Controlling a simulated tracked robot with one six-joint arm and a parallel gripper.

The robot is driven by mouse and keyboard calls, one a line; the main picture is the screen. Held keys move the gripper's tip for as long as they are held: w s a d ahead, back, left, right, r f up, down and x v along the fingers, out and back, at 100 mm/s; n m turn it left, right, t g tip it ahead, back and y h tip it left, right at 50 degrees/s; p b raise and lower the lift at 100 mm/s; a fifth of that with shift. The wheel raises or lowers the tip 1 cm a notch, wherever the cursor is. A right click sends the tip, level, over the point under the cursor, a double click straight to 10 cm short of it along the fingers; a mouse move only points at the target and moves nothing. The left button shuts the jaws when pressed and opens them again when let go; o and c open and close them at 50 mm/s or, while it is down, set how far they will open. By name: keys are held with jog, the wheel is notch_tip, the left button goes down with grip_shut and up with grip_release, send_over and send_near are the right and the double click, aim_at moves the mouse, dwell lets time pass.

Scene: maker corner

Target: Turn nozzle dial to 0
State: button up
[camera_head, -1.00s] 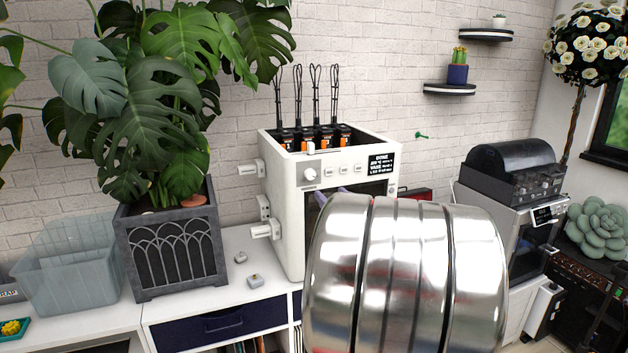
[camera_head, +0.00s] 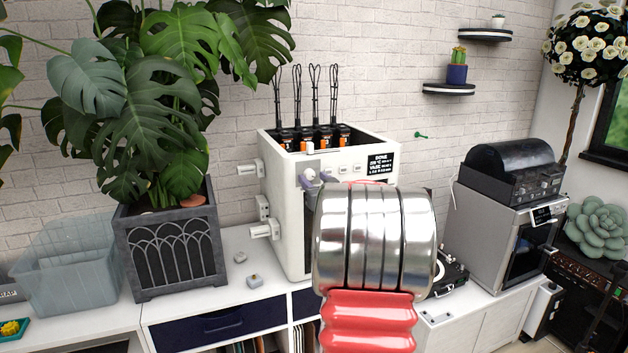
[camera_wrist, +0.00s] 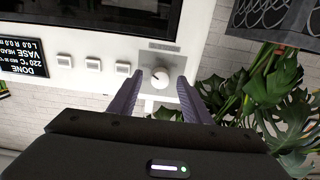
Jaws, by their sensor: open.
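The white 3D printer (camera_head: 292,235) stands on the white cabinet. Its round white nozzle dial (camera_head: 309,175) is at the left of the front panel. In the wrist view the dial (camera_wrist: 160,78) sits on a grey plate, its dark pointer mark small and hard to read. My gripper (camera_wrist: 159,80) is open, with one purple-grey finger on each side of the dial in that picture. I see gaps between the fingers and the dial, and cannot tell how far off the panel they are. In the head view the gripper (camera_head: 322,181) is beside the dial, partly hidden by my arm.
Square buttons (camera_wrist: 93,64) and a black display (camera_wrist: 24,58) lie along the panel beside the dial. Several orange-and-black spools (camera_head: 325,136) sit in the printer's top. A potted monstera (camera_head: 170,245) stands to the left and a second machine (camera_head: 500,235) to the right.

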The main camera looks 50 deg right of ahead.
jog(key=shift+w+d, duration=0.2)
jog(key=shift+w, duration=0.2)
jog(key=shift+s+d, duration=0.1)
jog(key=c, duration=1)
